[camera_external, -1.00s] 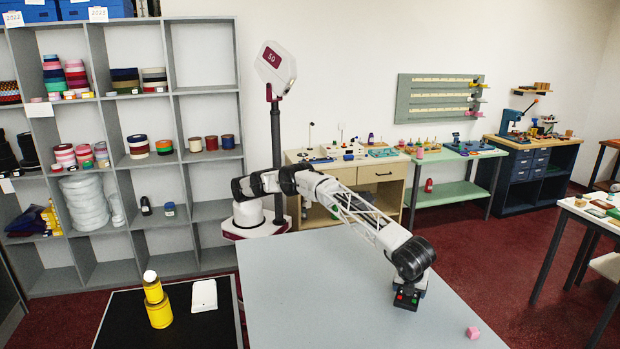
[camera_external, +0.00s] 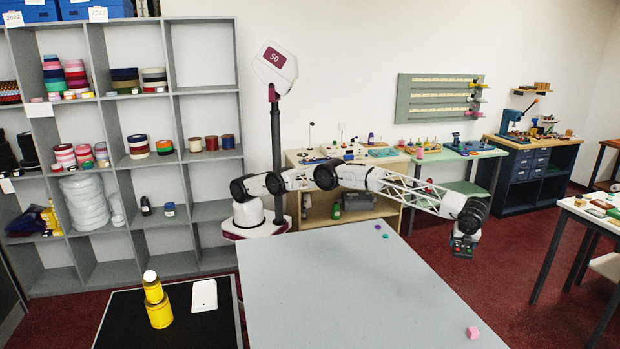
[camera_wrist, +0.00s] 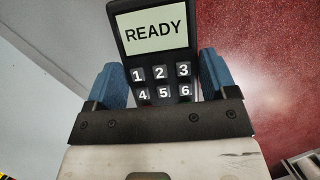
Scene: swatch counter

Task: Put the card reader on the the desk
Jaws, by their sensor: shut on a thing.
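The card reader (camera_wrist: 155,45) is a dark device with a pale screen reading READY and white number keys. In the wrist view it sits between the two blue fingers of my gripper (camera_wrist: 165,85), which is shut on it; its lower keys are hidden. In the external view my gripper (camera_external: 466,238) holds the dark card reader (camera_external: 461,248), with red and green marks showing, in the air beyond the right edge of the grey desk (camera_external: 340,290), over the red floor.
A pink cube (camera_external: 473,333) lies near the desk's front right corner. Small purple (camera_external: 378,227) and teal (camera_external: 385,236) pieces lie by its far edge. The middle is clear.

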